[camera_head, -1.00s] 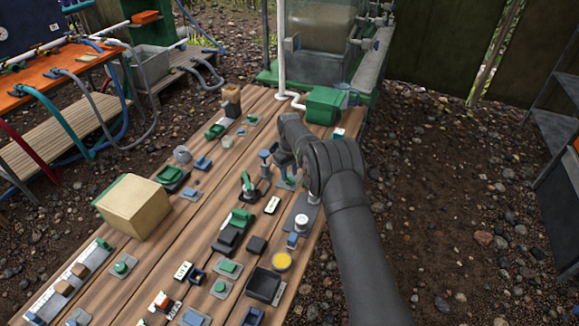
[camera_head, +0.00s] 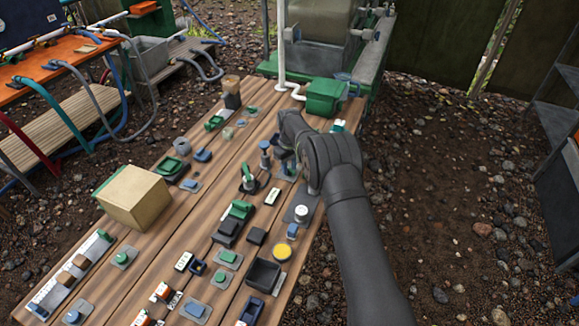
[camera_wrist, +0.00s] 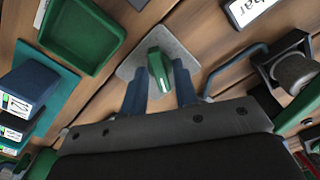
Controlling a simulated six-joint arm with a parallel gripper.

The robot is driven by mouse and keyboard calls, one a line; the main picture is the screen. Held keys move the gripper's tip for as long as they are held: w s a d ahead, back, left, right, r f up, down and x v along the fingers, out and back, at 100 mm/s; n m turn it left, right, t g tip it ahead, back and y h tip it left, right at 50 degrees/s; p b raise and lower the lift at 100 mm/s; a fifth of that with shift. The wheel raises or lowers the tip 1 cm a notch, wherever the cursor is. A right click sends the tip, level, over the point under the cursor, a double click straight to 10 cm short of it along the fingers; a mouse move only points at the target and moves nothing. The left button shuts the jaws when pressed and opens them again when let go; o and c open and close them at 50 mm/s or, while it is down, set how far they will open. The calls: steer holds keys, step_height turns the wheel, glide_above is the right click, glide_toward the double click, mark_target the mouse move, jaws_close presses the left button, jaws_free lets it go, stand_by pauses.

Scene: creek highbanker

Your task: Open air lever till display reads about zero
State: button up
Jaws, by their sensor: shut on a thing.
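In the wrist view, a small green lever (camera_wrist: 158,62) stands on a grey plate (camera_wrist: 129,68) fixed to the wooden bench. The two blue fingers of my gripper (camera_wrist: 166,84) are on either side of the lever and shut on it. A white label or readout ending in "bar" (camera_wrist: 245,9) is cut off at the top edge, so no number shows. In the head view, my gripper (camera_head: 284,164) is low over the right side of the bench (camera_head: 190,239), and my arm and hand largely hide the lever there.
In the wrist view, a green tray (camera_wrist: 82,38) lies left of the lever and a black-framed grey cylinder (camera_wrist: 296,72) right. In the head view, a cardboard box (camera_head: 134,196), a black bin (camera_head: 263,276) and a green box (camera_head: 325,97) stand on the bench.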

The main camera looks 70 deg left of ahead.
steer(key=m, duration=0.6)
stand_by(0.3)
steer(key=m, duration=0.6)
steer(key=o, duration=0.5)
steer(key=shift+r, duration=0.15)
steer(key=shift+r, duration=3.4)
